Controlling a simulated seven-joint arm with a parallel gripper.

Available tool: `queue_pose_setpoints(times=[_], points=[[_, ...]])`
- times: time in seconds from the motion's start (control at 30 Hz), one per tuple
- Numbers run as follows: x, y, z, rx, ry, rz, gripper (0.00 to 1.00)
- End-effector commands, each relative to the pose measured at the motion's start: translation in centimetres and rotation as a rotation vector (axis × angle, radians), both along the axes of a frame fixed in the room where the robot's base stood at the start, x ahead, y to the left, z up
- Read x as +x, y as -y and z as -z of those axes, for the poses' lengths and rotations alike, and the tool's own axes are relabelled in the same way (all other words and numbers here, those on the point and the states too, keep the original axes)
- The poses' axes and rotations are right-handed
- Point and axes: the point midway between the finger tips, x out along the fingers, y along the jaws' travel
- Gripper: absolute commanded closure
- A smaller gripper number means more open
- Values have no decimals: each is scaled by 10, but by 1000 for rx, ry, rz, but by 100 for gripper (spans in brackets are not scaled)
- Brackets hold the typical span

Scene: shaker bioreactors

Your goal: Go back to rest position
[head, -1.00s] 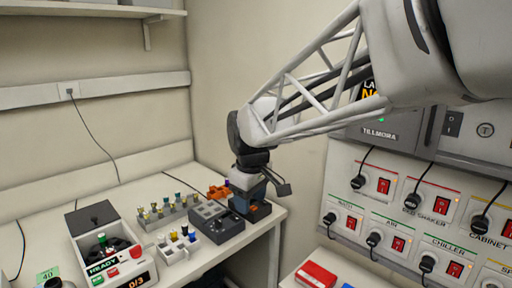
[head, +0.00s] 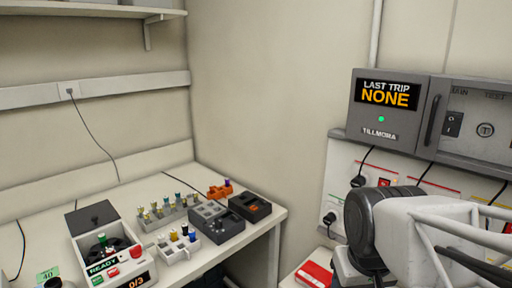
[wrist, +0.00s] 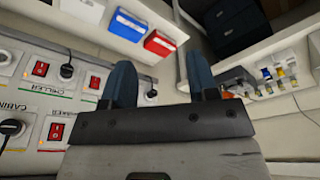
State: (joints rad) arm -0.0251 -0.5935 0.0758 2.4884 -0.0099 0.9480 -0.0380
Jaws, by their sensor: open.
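My gripper (wrist: 160,85) shows in the wrist view with its two blue fingers spread apart and nothing between them. In the head view my arm is at the lower right, in front of the switch panel (head: 338,180); the fingertips are not visible there. The gripper is away from the bench at the left, apart from the things on it.
On the bench (head: 262,222) stand a centrifuge-like device (head: 122,268), a grey vial rack (head: 172,214), a white rack (head: 178,254), dark boxes (head: 222,227) and an orange holder (head: 221,191). A red box (head: 313,274) lies near my arm. The wrist view shows a blue box (wrist: 126,24).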

Motion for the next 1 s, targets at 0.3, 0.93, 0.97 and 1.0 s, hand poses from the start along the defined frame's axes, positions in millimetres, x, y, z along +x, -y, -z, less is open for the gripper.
queue_pose_setpoints(times=[0.3,0.93,0.97,1.0], points=[[-24,11,12,12,10,88,46],[-24,10,12,12,10,86,46],[-24,10,12,12,10,86,46],[-24,10,12,12,10,86,46]])
